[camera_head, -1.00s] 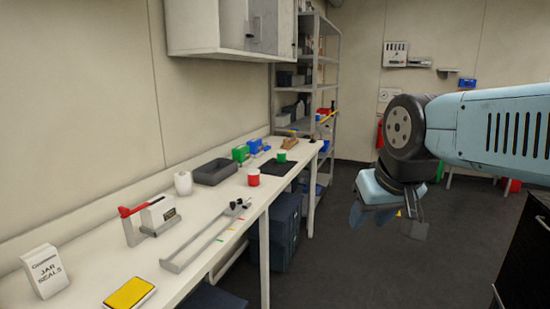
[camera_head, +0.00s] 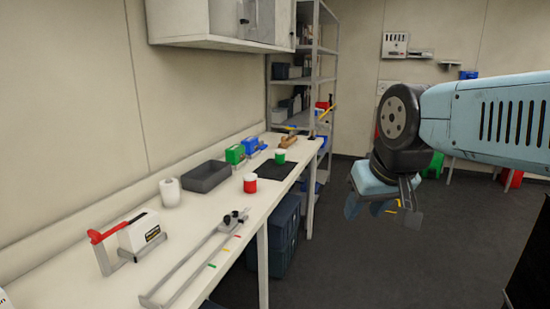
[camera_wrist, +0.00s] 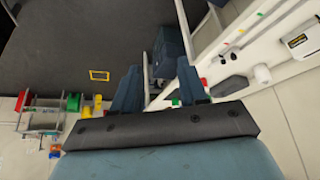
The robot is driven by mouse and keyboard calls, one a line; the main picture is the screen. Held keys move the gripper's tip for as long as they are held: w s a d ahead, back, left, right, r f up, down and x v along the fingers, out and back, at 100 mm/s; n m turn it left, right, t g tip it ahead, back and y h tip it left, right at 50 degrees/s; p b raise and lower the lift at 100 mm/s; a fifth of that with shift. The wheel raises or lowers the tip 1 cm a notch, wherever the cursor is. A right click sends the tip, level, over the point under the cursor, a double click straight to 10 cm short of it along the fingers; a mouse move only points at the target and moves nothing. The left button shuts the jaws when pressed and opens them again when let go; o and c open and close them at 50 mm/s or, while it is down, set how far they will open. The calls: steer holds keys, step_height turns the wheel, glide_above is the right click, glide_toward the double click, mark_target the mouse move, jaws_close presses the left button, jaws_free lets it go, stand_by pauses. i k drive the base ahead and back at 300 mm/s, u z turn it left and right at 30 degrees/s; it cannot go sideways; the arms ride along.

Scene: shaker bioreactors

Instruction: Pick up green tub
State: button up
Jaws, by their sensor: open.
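The green tub (camera_head: 280,156) is a small tub with a green band and a pale top. It stands upright on a black mat (camera_head: 273,172) on the long white bench. In the wrist view a small green patch (camera_wrist: 176,102) shows by my right finger and seems to be the same tub, partly hidden. My gripper (camera_head: 384,208) is open and empty. It hangs over the floor to the right of the bench, well apart from the tub.
A red tub (camera_head: 250,184) stands in front of the mat. Shelving (camera_head: 316,65) stands at the far end.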

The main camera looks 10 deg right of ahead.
mark_target(280, 154)
steer(key=z, duration=0.25)
steer(key=i, duration=0.6)
steer(key=z, duration=0.7)
steer(key=i, duration=1.9)
steer(key=u, duration=0.7)
